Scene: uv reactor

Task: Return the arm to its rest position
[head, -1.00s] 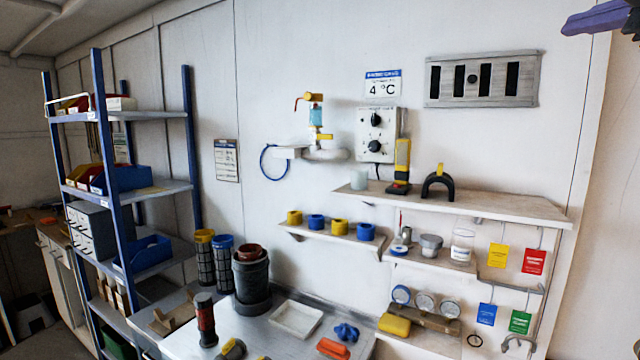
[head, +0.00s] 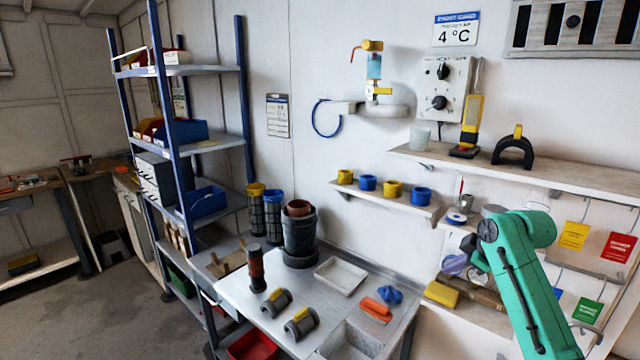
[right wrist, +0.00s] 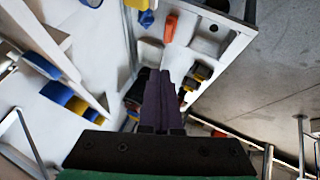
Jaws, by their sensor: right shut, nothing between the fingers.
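My right arm, with green links, rises from the lower right of the head view. In the right wrist view the purple fingers of the right gripper (right wrist: 162,80) lie together, shut and empty, pointing over the workbench and shelf area. My left gripper is not in view.
A metal workbench (head: 245,317) carries a white tray (head: 341,275), an orange block (head: 376,309) and dark cylinders. A wall shelf (head: 560,178) runs above the right arm. A blue-posted rack (head: 245,120) stands left. The floor at lower left is clear.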

